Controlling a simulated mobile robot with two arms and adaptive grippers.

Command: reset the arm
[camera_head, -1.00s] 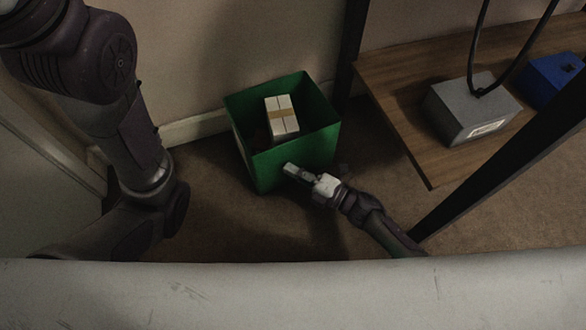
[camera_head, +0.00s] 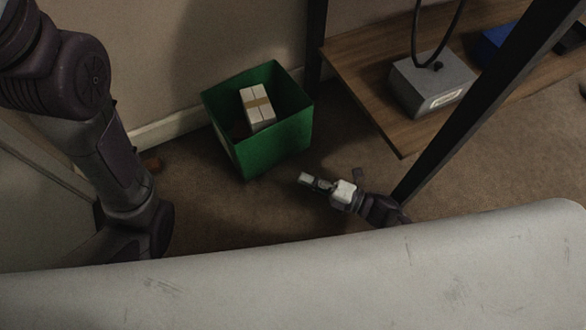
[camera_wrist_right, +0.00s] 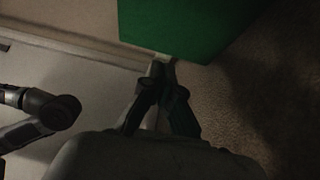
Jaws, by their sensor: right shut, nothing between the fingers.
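My right arm reaches in from the lower right of the head view, with its gripper (camera_head: 306,180) shut and empty over the carpet. The gripper is to the lower right of a green open bin (camera_head: 272,148) and apart from it in that view. In the right wrist view the shut fingers (camera_wrist_right: 165,62) show just below the bin's green wall (camera_wrist_right: 185,25). My left arm stands at the left of the head view; its gripper is not visible.
A white box with a tan band (camera_head: 257,107) is inside the bin. A wooden shelf (camera_head: 365,85) with a dark post (camera_head: 480,110) stands at the right, holding a grey box (camera_head: 432,82) and a blue box (camera_head: 497,40). Brown carpet lies open between bin and shelf.

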